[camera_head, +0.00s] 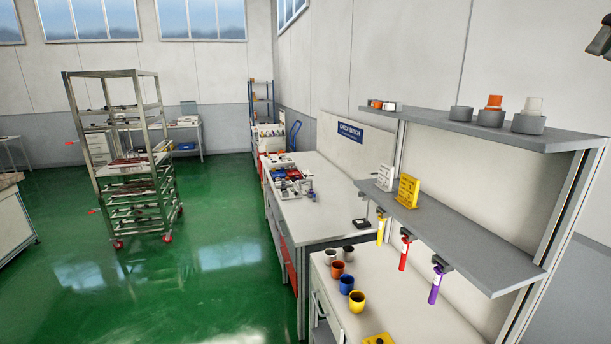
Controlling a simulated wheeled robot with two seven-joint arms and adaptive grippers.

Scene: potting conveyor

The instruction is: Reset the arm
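My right gripper (601,42) shows only in part as a dark grey shape at the top right edge, high above the upper shelf. It is apart from everything, and its fingers are too cut off to tell open from shut. The rest of my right arm is outside the picture. My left gripper and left arm are not in view.
A grey two-level shelf (465,228) stands at the right, with yellow, red and purple tools hanging under it. Several coloured cups (357,301) stand on the worktop below. A long bench (312,218) lies beyond. A wheeled rack (128,165) stands left; green floor (215,275) is clear.

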